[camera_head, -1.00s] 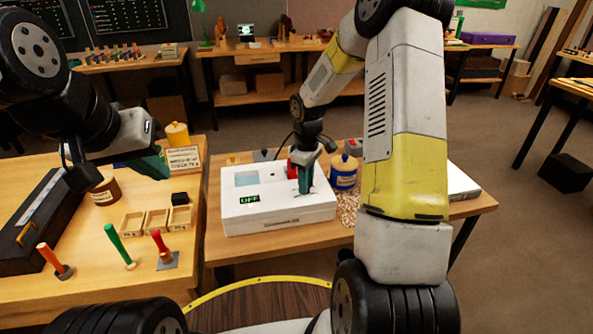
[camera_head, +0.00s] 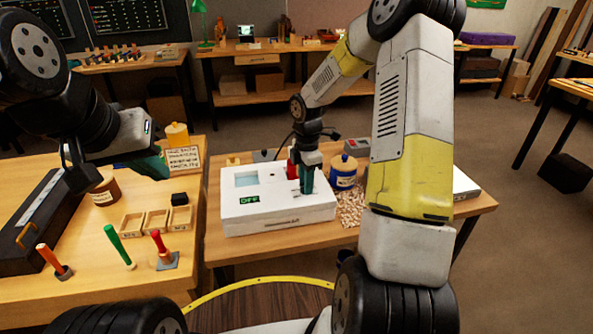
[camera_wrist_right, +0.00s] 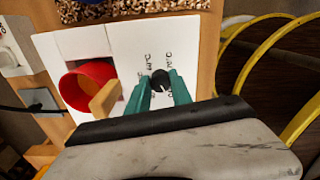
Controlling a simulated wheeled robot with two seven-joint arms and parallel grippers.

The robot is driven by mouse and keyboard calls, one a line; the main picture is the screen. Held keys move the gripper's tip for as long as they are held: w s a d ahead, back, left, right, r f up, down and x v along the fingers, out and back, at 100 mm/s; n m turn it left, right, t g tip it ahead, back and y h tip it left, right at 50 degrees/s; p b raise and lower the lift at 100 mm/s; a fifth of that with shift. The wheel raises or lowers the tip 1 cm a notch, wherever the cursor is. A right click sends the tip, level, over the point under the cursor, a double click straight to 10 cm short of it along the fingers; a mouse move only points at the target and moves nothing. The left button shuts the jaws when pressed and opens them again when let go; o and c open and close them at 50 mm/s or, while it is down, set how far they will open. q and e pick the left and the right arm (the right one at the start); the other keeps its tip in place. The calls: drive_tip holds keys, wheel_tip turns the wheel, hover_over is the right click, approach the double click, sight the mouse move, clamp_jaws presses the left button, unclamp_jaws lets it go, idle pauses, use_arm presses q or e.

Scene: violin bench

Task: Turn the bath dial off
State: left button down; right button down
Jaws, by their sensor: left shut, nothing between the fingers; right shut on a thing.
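In the head view my right gripper (camera_head: 306,182) hides the dial. My left gripper (camera_head: 154,165) is shut and empty above the left bench.
A red cup (camera_wrist_right: 88,88) with a wooden piece sits close beside the dial. A blue jar (camera_head: 343,173) stands right of the box. The left bench holds wooden trays (camera_head: 156,219), a brown jar (camera_head: 104,191) and upright colored handles (camera_head: 117,246).

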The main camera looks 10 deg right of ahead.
drive_tip(key=shift+n, duration=0.5)
drive_tip(key=c, duration=1.1)
unclamp_jaws()
drive_tip(key=shift+c, duration=0.2)
drive_tip(key=shift+r, duration=0.1)
wheel_tip(320, 180, up, 7)
drive_tip(key=shift+f, duration=0.1)
drive_tip(key=shift+r, duration=0.45)
